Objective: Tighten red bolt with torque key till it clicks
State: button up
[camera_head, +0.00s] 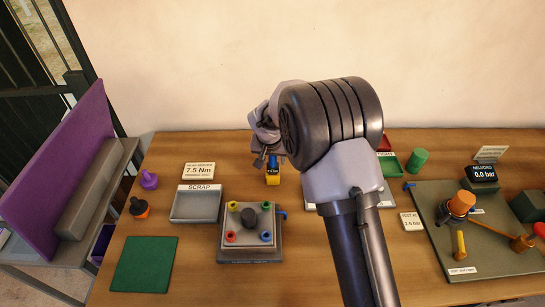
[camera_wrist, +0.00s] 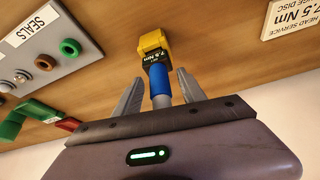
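The torque key has a yellow head marked 7.5 Nm and a blue handle; it stands at the back of the table in the head view (camera_head: 273,178) and shows in the wrist view (camera_wrist: 154,48). My gripper (camera_wrist: 160,85) is open in the wrist view, its two fingers on either side of the blue handle, with visible gaps. In the head view my arm partly hides the gripper. The red bolt (camera_head: 231,236) sits at the front left corner of a grey block (camera_head: 249,223), with green, yellow and blue bolts at the other corners and a dark knob in the middle.
A scrap tray (camera_head: 196,207) and a 7.5 Nm sign (camera_head: 199,171) stand left of the block. A green mat (camera_head: 145,264) lies front left. A panel (camera_head: 480,230) with orange parts and a gauge stands at right. The seals box (camera_wrist: 38,45) shows in the wrist view.

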grip_shut()
jog(key=shift+r, duration=0.25)
jog(key=shift+r, duration=0.35)
jog(key=shift+r, duration=0.1)
jog(key=shift+r+p, duration=1.45)
jog(key=shift+r, duration=0.85)
